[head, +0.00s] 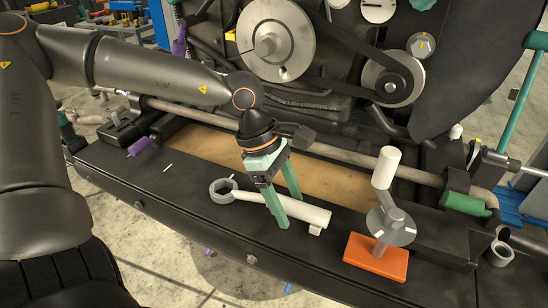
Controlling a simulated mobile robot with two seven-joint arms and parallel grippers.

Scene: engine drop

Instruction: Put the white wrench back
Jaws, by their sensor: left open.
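The white wrench (312,213) lies on the black front ledge (170,195). Its grey ring end (223,189) points left, and its thick white handle points right. My left gripper (289,211) comes down from above with its green fingers open. In the picture, one fingertip is on the near side of the handle and the other on the far side. I cannot tell whether either finger touches the wrench. The fingers hide part of the handle. My right gripper is not in view.
An orange block (376,262) stands right of the wrench, with a grey cranked tool with a white grip (387,166) upright above it. Behind the ledge are a brown recessed panel (335,187), a long bar and engine pulleys (275,40). The ledge left of the wrench is mostly clear.

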